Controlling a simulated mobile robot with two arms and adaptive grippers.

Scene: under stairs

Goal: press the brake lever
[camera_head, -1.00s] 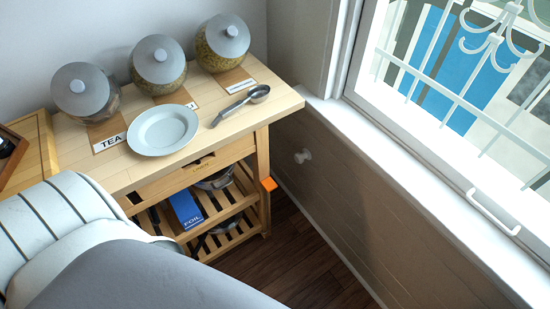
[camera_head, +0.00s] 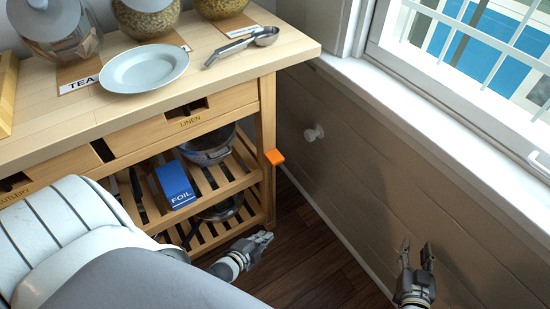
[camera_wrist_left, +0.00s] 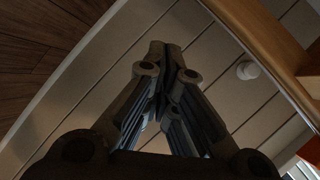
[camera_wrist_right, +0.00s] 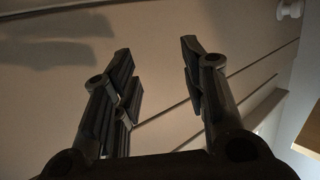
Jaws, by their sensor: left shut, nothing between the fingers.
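The brake lever looks to be the orange tab (camera_head: 274,157) that sticks out from the right front leg of the wooden cart (camera_head: 268,100). My left gripper (camera_head: 268,238) is low in front of the cart, below the orange tab and apart from it. Its fingers are shut and empty, and the left wrist view shows the fingertips together (camera_wrist_left: 160,46). My right gripper (camera_head: 417,250) is further right, by the wall under the window. It is open and empty, and the right wrist view shows its fingers apart (camera_wrist_right: 155,50).
A plate (camera_head: 144,68), spoon (camera_head: 240,45) and jars stand on the cart's top. A foil box (camera_head: 175,184) and pots sit on its slatted shelves. A white knob (camera_head: 313,133) sticks out from the wall (camera_head: 350,170). Dark floor (camera_head: 300,262) is clear between cart and wall.

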